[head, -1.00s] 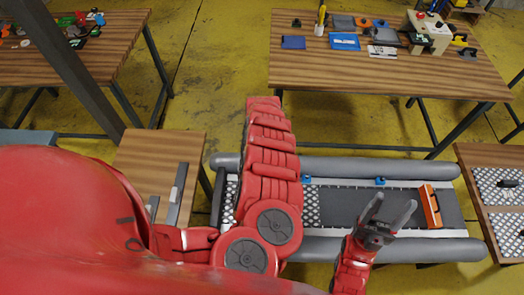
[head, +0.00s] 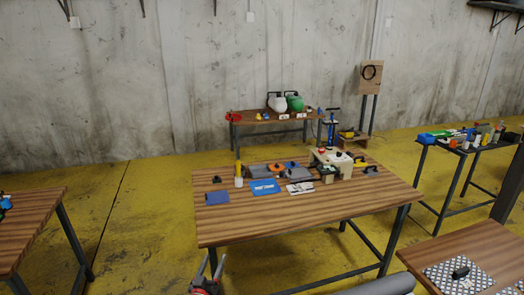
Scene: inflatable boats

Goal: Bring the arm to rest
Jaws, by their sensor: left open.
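My left gripper (head: 211,267) shows at the bottom edge, left of the middle. Its two grey fingers point up and stand apart, with nothing seen between them. Only the fingers and a bit of the red wrist show; the rest of the arm is below the picture. The gripper appears in front of the near edge of the wooden table (head: 300,222), over the yellow floor. My right gripper is not in view.
The table carries a blue tray (head: 266,187), a blue block (head: 217,197) and a beige device (head: 330,160). A grey inflatable tube (head: 382,287) and a patterned panel (head: 459,277) lie at lower right. Other tables stand left, right and behind. Yellow floor lies between.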

